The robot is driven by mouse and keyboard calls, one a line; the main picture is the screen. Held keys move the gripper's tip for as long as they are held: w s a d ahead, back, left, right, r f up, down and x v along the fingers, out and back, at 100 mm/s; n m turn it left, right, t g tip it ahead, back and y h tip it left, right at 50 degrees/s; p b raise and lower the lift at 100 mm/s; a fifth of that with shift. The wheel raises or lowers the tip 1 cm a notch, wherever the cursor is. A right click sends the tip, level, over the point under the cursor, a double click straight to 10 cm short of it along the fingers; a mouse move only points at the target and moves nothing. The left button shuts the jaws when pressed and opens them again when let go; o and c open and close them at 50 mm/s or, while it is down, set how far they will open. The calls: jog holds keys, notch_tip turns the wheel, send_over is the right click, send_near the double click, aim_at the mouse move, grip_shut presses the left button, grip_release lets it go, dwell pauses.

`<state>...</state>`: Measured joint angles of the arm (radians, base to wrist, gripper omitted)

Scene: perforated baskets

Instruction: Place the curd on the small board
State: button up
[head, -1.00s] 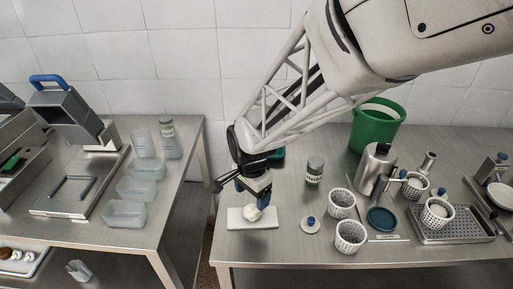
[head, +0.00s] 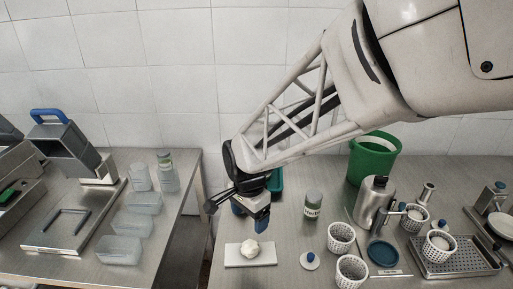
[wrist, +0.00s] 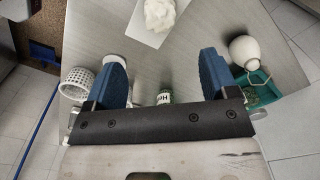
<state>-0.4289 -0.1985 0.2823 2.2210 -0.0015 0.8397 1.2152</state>
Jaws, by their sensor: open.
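The curd (head: 249,249), a white lumpy mass, rests on the small white board (head: 236,260) near the left front corner of the right steel table. In the wrist view the curd (wrist: 159,14) and the board (wrist: 150,38) show at the top edge, partly cut off. My gripper (head: 254,226) is just above and behind the curd, apart from it. In the wrist view its two blue fingers (wrist: 163,72) are spread wide with nothing between them.
White perforated baskets (head: 341,238), a labelled jar (head: 312,204), a steel bottle (head: 372,200) and a drip tray (head: 458,262) stand to the right. A green bucket (head: 371,160) is behind them. A gap separates the left table (head: 165,230), which holds clear tubs (head: 125,249).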

jog(key=s+d+r+n+t, duration=0.1)
jog(key=s+d+r+n, duration=0.3)
jog(key=s+d, duration=0.4)
jog(key=s+d+r+n+t, duration=0.1)
jog(key=s+d+r+n, duration=0.3)
jog(key=d, duration=0.9)
jog(key=s+r, duration=0.3)
jog(key=s, duration=0.1)
jog(key=shift+s+d+n+t, duration=0.2)
jog(key=shift+s+n+t, duration=0.1)
jog(key=shift+n, duration=0.1)
